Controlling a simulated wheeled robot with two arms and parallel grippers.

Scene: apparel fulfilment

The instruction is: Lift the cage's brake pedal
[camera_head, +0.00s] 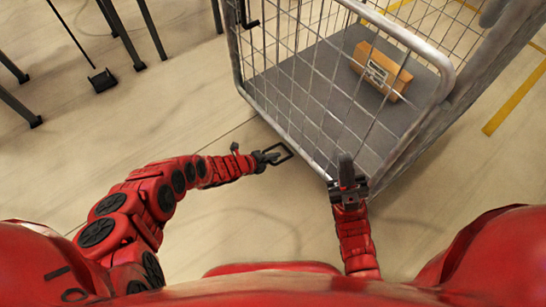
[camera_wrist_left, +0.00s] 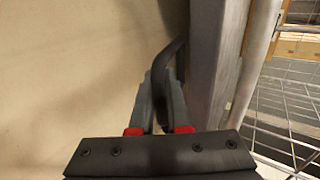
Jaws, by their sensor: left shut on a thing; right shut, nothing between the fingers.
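The wire cage (camera_head: 237,62) stands upright at the upper right of the head view. Its brake pedal (camera_head: 289,151) is a black bent bar at the cage's lower near edge. My left gripper (camera_head: 266,158) is shut on the pedal. In the left wrist view, the pedal bar (camera_wrist_left: 169,57) runs between the two grey fingers and bends toward the cage's grey base frame (camera_wrist_left: 215,60). My right gripper (camera_head: 346,172) is shut and empty, in front of the cage's near corner. Whether it touches the cage cannot be told.
A cardboard box (camera_head: 381,72) with a label lies on the cage's grey floor. Dark legs of furniture (camera_head: 119,35) stand at the upper left. A yellow line (camera_head: 515,98) marks the floor at the right.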

